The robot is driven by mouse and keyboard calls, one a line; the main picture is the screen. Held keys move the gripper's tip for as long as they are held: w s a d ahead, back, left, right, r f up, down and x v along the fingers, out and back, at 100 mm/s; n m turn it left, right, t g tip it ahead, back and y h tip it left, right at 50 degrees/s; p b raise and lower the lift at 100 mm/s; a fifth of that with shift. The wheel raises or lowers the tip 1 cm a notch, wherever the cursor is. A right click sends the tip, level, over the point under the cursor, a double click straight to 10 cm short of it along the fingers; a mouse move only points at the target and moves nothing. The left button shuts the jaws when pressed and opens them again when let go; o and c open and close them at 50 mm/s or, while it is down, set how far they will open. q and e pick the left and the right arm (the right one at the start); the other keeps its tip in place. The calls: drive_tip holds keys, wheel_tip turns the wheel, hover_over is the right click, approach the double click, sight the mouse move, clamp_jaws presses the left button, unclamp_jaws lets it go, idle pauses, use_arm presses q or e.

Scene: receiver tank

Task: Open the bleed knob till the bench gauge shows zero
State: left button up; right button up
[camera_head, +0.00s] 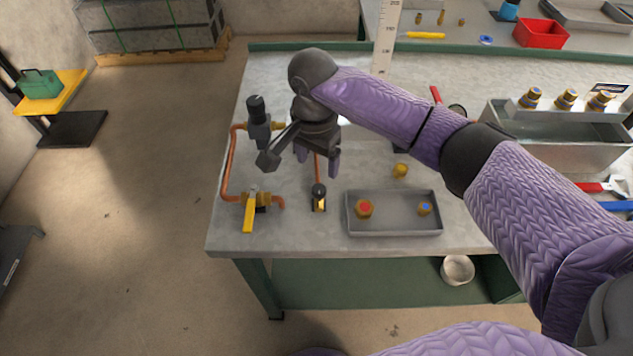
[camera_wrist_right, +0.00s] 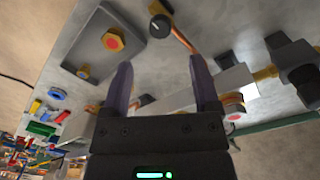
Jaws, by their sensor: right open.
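The bleed knob, a small black knob (camera_head: 319,190) on a brass body, stands on the grey bench by a copper pipe. It also shows in the right wrist view as a black round top (camera_wrist_right: 160,24) with a pale mark. My right gripper (camera_head: 318,163) is open and empty above the bench, just behind the knob in the head view. In the right wrist view the knob lies beyond the open fingers (camera_wrist_right: 161,68), apart from them. I cannot make out a gauge dial; my right arm covers part of the bench. My left gripper is not in view.
Left of the knob are a yellow-lever valve (camera_head: 248,212), a copper pipe (camera_head: 229,165) and a black-topped fitting (camera_head: 257,112). A grey tray (camera_head: 390,232) with red- and blue-centred fittings sits to the right. A loose brass piece (camera_head: 400,170) lies behind it.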

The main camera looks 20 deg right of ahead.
sight(319, 189)
wheel_tip(319, 189, down, 8)
drive_tip(key=shift+s+d+r+b, duration=0.15)
drive_tip(key=shift+r+b, duration=0.1)
drive_tip(key=shift+b, duration=0.85)
clamp_jaws()
